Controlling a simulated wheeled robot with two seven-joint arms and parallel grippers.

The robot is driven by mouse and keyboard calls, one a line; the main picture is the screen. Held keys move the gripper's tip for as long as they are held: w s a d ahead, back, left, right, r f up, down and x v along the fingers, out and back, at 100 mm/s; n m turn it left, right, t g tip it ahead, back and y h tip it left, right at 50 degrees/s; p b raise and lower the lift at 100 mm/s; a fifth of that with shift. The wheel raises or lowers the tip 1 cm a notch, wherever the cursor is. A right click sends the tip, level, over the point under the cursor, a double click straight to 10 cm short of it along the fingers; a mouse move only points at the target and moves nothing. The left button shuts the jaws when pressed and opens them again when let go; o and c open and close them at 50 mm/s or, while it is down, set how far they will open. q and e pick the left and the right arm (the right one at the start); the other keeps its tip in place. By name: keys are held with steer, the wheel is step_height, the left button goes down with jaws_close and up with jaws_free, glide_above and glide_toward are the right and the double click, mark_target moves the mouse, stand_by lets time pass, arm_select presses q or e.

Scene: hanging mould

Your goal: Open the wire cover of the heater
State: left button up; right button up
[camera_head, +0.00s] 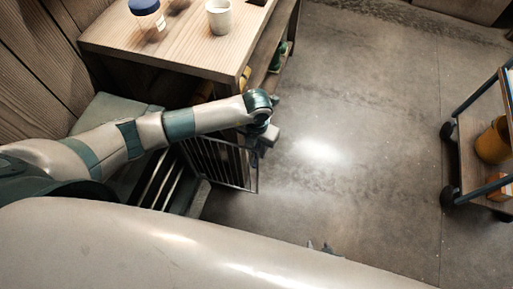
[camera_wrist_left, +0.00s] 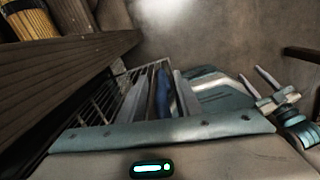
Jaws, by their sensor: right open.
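The heater's wire cover (camera_head: 232,163), a dark frame with thin bars, stands below the wooden table's near side, at an angle out from the wall. It also shows in the left wrist view (camera_wrist_left: 98,103). My left gripper (camera_head: 266,138) is at the cover's upper right corner. Its fingers are hard to make out there, and I cannot tell whether it touches the cover. My right gripper (camera_head: 321,247) peeks over my own pale arm at the bottom. In the left wrist view it (camera_wrist_left: 257,78) is open and empty, its two fingers apart, away from the cover.
The wooden table (camera_head: 120,38) holds a blue-lidded jar (camera_head: 147,18) and a white cup (camera_head: 219,17). Its edge is close to my left arm. A wheeled cart (camera_head: 468,170) with an orange pot (camera_head: 494,142) stands right. The concrete floor between is clear.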

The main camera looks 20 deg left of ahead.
arm_select(q)
step_height(320, 180, up, 17)
steer(key=b, duration=0.1)
steer(key=shift+r, duration=0.2)
arm_select(e)
steer(key=shift+s+d+f+g, duration=0.5)
steer(key=shift+s+d+f, duration=0.05)
steer(key=shift+s+d, duration=0.15)
steer(key=shift+w+a, duration=0.1)
